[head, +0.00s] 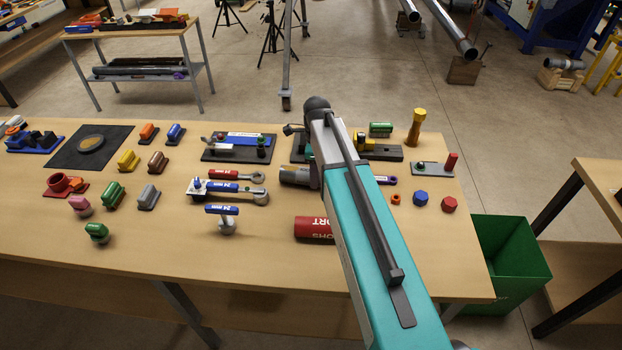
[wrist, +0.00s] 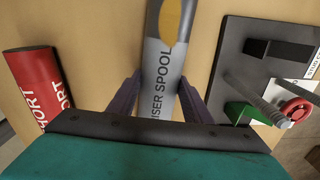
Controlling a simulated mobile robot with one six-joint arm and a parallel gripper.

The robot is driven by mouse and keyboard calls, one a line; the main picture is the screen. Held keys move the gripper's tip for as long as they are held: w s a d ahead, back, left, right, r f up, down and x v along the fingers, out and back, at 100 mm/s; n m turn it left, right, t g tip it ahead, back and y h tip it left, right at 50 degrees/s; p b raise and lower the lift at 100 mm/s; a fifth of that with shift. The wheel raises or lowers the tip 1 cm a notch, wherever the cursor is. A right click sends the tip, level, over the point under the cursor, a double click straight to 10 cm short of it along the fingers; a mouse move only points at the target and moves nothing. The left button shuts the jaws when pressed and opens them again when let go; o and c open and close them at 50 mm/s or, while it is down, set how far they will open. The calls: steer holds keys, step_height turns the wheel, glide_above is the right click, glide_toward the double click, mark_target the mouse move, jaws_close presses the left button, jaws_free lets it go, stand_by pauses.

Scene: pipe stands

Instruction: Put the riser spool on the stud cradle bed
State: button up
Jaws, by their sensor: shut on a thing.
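The riser spool (wrist: 160,58) is a grey cylinder with dark lettering and a yellow-orange oval patch. In the wrist view it lies lengthwise between the two dark fingers of my gripper (wrist: 158,92), which is shut on it. In the head view one grey end of the spool (head: 296,175) shows left of my arm; the arm hides the rest and my gripper. I cannot tell whether the spool touches the table. A dark board (wrist: 228,60) with a partly cut-off "STUD" label lies right of the spool, apart from it. It carries a black block, a rod and a green piece.
A red cylinder marked "SHORT" (wrist: 38,88) lies left of the spool; it also shows in the head view (head: 312,228). Wrenches, coloured blocks and another dark board (head: 213,153) crowd the table. A green bin (head: 510,255) stands off its right end. The front table strip is mostly clear.

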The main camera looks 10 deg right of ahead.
steer(key=shift+s+r+p, duration=0.2)
steer(key=shift+r+p, duration=0.2)
steer(key=shift+r, duration=0.3)
stand_by(0.6)
steer(key=shift+r, duration=0.1)
steer(key=shift+r+p, duration=1.95)
steer(key=shift+r, duration=1.3)
steer(key=n, duration=0.1)
steer(key=n+b, duration=0.1)
steer(key=s+n+b, duration=0.1)
steer(key=n, duration=0.1)
steer(key=shift+a, duration=0.35)
steer(key=n, duration=0.1)
steer(key=n+b, duration=0.1)
steer(key=n, duration=0.1)
steer(key=n+b, duration=0.1)
steer(key=shift+s+a+r+n, duration=0.2)
steer(key=shift+s+a+n, duration=0.1)
steer(key=shift+s+a, duration=0.1)
steer(key=n+b, duration=0.1)
steer(key=n, duration=0.1)
steer(key=s+a+n+b, duration=0.1)
steer(key=n+b, duration=0.1)
steer(key=n, duration=0.1)
steer(key=s+r+n+b, duration=0.1)
steer(key=n, duration=0.2)
steer(key=shift+s+a, duration=0.1)
steer(key=shift+a, duration=0.1)
